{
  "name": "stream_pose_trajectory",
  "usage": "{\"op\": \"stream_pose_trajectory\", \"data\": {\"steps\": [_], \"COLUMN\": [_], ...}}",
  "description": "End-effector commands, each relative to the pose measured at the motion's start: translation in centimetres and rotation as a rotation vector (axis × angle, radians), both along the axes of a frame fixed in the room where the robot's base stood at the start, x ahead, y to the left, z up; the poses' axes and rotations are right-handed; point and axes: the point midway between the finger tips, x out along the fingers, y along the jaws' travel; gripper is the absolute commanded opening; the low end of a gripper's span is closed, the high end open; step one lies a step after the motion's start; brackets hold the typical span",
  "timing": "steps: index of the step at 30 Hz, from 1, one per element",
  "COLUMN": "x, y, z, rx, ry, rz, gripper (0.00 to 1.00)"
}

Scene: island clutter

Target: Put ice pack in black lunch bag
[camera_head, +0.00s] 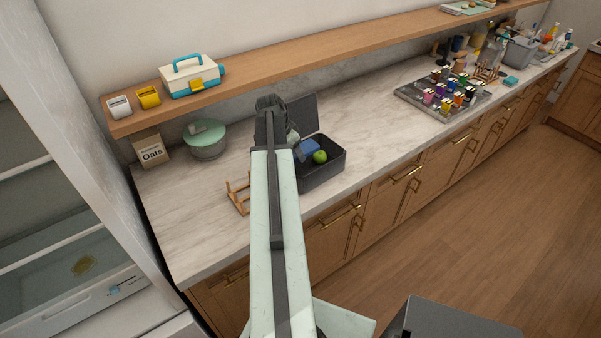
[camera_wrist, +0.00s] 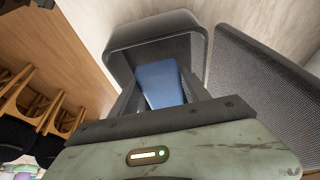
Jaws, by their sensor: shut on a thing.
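The black lunch bag (camera_head: 325,174) stands open on the marble counter, its lid (camera_head: 303,112) raised at the back. A green apple (camera_head: 320,156) sits inside it. The blue ice pack (camera_head: 308,147) is at the bag's opening, left of the apple and partly hidden by my arm. In the wrist view, my gripper (camera_wrist: 160,80) is shut on the ice pack (camera_wrist: 161,86), with a finger on each side. The bag's dark interior and rim (camera_wrist: 150,27) lie beyond the pack, and the lid (camera_wrist: 262,90) is at the right. I cannot tell how deep the pack is.
A wooden rack (camera_head: 238,195) stands left of the bag. A lidded pot (camera_head: 206,140) and an oats box (camera_head: 151,150) are farther left. A tray of small colourful items (camera_head: 443,97) lies to the right. The counter (camera_head: 376,112) is clear between the bag and tray.

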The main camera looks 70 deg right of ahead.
Motion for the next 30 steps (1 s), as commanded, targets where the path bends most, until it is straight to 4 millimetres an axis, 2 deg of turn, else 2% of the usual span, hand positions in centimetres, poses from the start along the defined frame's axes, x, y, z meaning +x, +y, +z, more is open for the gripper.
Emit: {"op": "stream_pose_trajectory", "data": {"steps": [1,3,9,16,24,30], "x": [0.0,-0.1,-0.1,-0.1,-0.1,-0.2], "y": [0.0,0.0,-0.1,-0.1,-0.1,-0.1], "z": [-2.4,-3.6,-3.8,-7.5,-7.2,-7.9], "rx": [0.000,0.000,0.000,0.000,0.000,0.000], "ry": [0.000,0.000,0.000,0.000,0.000,0.000], "rz": [-0.001,-0.001,-0.001,-0.001,-0.002,-0.002], "gripper": [0.14,0.14,0.14,0.14,0.14,0.14]}}
